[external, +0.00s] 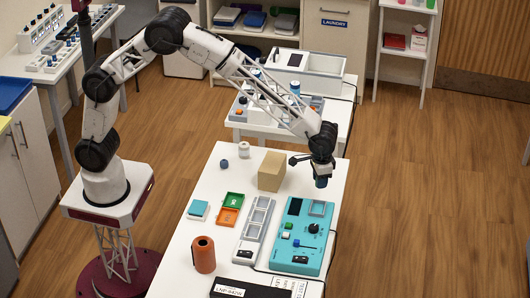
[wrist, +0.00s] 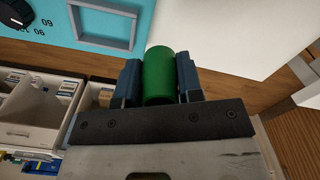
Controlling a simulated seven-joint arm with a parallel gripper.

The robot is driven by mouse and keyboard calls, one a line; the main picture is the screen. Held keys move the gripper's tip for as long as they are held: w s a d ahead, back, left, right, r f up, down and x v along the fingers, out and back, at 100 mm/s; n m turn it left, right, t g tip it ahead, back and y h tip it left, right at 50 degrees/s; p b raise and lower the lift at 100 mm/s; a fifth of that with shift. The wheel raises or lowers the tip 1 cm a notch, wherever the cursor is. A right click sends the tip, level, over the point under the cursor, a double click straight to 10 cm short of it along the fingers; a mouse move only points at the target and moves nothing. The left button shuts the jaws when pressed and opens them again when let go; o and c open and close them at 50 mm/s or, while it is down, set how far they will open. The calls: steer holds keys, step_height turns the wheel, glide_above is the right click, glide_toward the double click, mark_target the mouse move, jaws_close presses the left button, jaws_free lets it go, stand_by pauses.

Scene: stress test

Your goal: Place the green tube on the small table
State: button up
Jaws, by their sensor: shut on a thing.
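My gripper (external: 320,176) is above the far right corner of the long white table (external: 178,262), close to its right edge. In the wrist view my gripper (wrist: 160,82) has its two dark blue fingers closed on the sides of the green tube (wrist: 160,72). In the external view the tube cannot be made out between the fingers. A smaller white table (external: 262,131) stands behind the long one and carries equipment; I take it for the small table.
A teal control panel (external: 284,256), a grey tray (external: 246,252), a cardboard block (external: 271,171), an orange cylinder (external: 203,254) and green and orange trays (external: 229,216) occupy the long table. A white shelf (external: 431,57) stands at back right. Floor on the right is clear.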

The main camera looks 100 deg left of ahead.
steer(key=w+f+m, duration=0.2)
steer(key=w, duration=0.7)
steer(key=w+f+m, duration=0.2)
steer(key=w+m, duration=0.1)
steer(key=w, duration=0.6)
steer(key=shift+w+d+f, duration=0.15)
steer(key=shift+w+f, duration=0.05)
steer(key=shift+f, duration=0.2)
steer(key=shift+r, duration=0.15)
step_height(320, 180, up, 5)
steer(key=s+d+r, duration=0.2)
steer(key=s+d, duration=0.5)
steer(key=s, duration=0.5)
steer(key=s+d+r, duration=0.1)
steer(key=s+d, duration=0.6)
steer(key=s, duration=0.4)
steer(key=s+d+f, duration=0.2)
steer(key=s, duration=1.7)
steer(key=s+d+f, duration=0.1)
steer(key=s+d, duration=0.1)
steer(key=s, duration=1.8)
steer(key=shift+w+a+f, duration=0.1)
steer(key=shift+w+f, duration=0.05)
steer(key=shift+f, duration=2.5)
